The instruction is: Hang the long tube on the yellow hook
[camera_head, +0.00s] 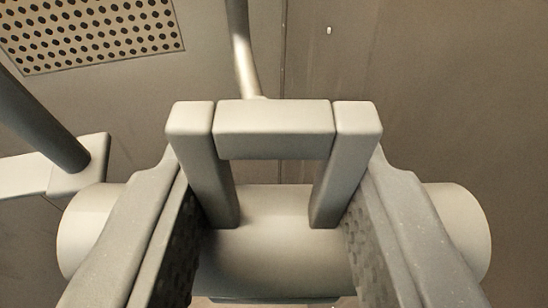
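The long tube (280,250) is a thick pale cylinder lying crosswise low in view, its rounded ends showing beyond both fingers. A squared loop with two legs and a crossbar (275,128) rises from its middle. My gripper (275,168) has one finger against the outer side of each leg, so it appears shut on the loop. The fingers hide parts of the tube. A slim rod (244,50) comes down from the top, bends at its lower end and passes out of sight behind the crossbar. It may be the hook, but no clear yellow shows.
A dark rod (38,120) slants in at left and meets a pale block (80,168) with a bar, close to the tube's left end. A perforated panel (95,35) is at upper left.

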